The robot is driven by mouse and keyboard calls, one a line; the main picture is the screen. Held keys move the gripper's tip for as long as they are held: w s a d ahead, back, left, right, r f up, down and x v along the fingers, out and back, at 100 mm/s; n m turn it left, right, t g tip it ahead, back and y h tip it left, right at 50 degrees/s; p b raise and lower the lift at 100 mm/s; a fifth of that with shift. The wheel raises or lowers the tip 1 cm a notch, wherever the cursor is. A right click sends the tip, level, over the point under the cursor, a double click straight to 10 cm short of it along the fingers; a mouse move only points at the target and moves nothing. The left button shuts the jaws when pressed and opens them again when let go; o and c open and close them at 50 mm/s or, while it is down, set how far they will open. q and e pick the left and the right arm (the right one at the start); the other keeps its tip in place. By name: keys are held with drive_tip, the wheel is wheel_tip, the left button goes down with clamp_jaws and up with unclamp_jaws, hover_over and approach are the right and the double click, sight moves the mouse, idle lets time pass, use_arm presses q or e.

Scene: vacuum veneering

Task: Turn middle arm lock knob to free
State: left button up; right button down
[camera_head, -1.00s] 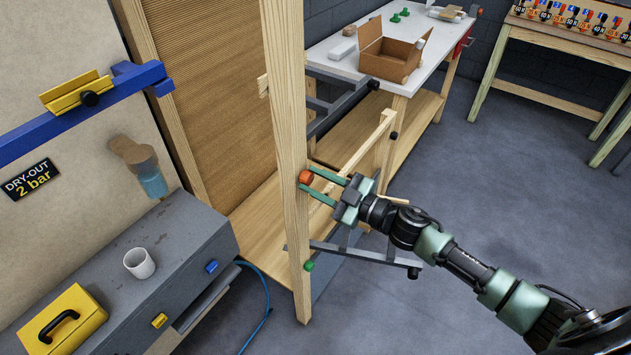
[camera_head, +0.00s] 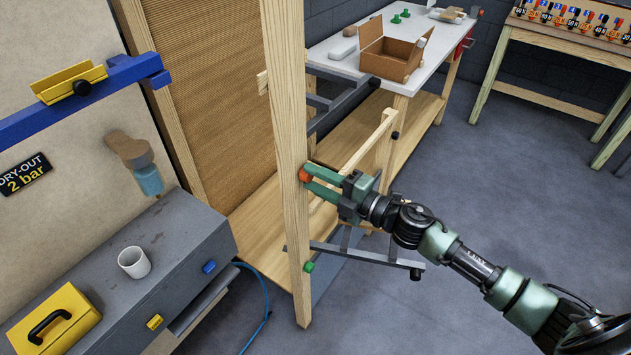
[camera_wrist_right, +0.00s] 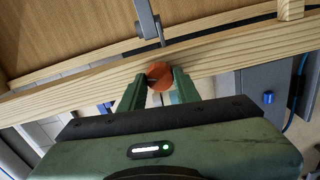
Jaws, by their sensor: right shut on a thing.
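The middle arm lock knob is an orange-red round knob (camera_head: 304,175) on the side of the upright wooden post (camera_head: 289,120). It also shows in the right wrist view (camera_wrist_right: 160,75) against the wooden post, between the fingers. My right gripper (camera_head: 311,178) is at the knob, its green fingers shut on it; in the right wrist view the fingertips (camera_wrist_right: 159,88) sit on both sides of the knob. The fingers partly hide the knob. A green knob (camera_head: 309,267) sits lower on the same post. My left gripper is not in view.
Grey metal arms (camera_head: 365,256) stick out from the post near my right arm. A grey cabinet (camera_head: 110,262) with a white cup (camera_head: 134,262) and a yellow case (camera_head: 55,318) stands at left. A white-topped bench (camera_head: 345,50) holds an open cardboard box (camera_head: 392,55). Floor at right is clear.

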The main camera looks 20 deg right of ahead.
drive_tip(key=shift+f+n+b, duration=0.1)
drive_tip(key=shift+n+b, duration=0.45)
drive_tip(key=shift+n, duration=1.05)
drive_tip(key=c, duration=1)
unclamp_jaws()
drive_tip(key=shift+b+v, duration=1.3)
drive_tip(key=shift+v, duration=2.65)
